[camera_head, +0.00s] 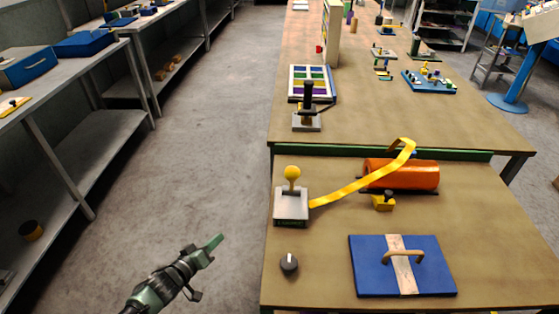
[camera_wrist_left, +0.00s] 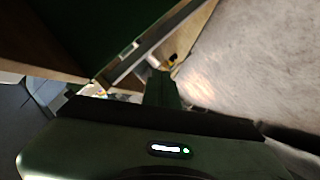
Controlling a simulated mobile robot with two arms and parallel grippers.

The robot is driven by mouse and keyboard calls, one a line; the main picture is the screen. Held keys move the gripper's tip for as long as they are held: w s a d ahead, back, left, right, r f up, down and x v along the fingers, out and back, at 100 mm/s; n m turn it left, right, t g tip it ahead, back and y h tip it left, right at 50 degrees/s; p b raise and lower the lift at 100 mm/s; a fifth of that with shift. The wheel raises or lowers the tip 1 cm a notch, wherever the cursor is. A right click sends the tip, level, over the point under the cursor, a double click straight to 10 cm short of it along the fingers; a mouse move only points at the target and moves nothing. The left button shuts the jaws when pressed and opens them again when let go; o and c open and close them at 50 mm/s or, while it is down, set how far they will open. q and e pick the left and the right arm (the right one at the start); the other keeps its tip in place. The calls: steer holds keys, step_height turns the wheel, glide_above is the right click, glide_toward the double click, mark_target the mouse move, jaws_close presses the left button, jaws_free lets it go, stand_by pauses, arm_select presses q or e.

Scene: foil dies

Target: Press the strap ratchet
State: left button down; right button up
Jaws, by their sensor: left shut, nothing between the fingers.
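A yellow strap (camera_head: 350,188) runs over an orange cylinder (camera_head: 418,175) on the near table, and its lower end reaches a grey box with a yellow ball-topped lever (camera_head: 291,203). A small yellow block with a black knob (camera_head: 383,203) sits just in front of the cylinder. I cannot tell for sure which of these two is the ratchet. My left gripper (camera_head: 217,242) is shut and empty, left of the table's edge over the floor, apart from everything. Its green fingers (camera_wrist_left: 161,90) also show in the left wrist view. My right gripper is not in view.
A blue board with a wooden strip and handle (camera_head: 375,265) and a dark round knob (camera_head: 289,264) are on the near table (camera_head: 320,285). A black-handled device (camera_head: 307,120) stands on the table behind. Grey shelving (camera_head: 95,130) is at left, with clear floor between.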

arm_select(q)
steer(key=w+d+r+h+p, duration=0.1)
steer(key=w+d+r+h, duration=0.15)
steer(key=r, duration=0.75)
steer(key=w+d+r+h, duration=0.1)
steer(key=d+r+h, duration=0.25)
steer(key=r, duration=0.65)
steer(key=s+d+r+g+h, duration=0.1)
steer(key=s+d+r+h, duration=0.1)
steer(key=r, duration=0.4)
steer(key=s+d+r+g+h+p, duration=0.1)
steer(key=s+d+r+g+h, duration=0.1)
steer(key=r, duration=0.4)
steer(key=shift+s+d+r+h, duration=0.3)
steer(key=shift+s+r+h, duration=0.05)
steer(key=shift+s+h, duration=0.15)
steer(key=shift+w, duration=0.1)
steer(key=p, duration=0.4)
glide_above(292, 183)
steer(key=a, duration=0.3)
steer(key=shift+r, duration=0.1)
steer(key=shift+w, duration=0.1)
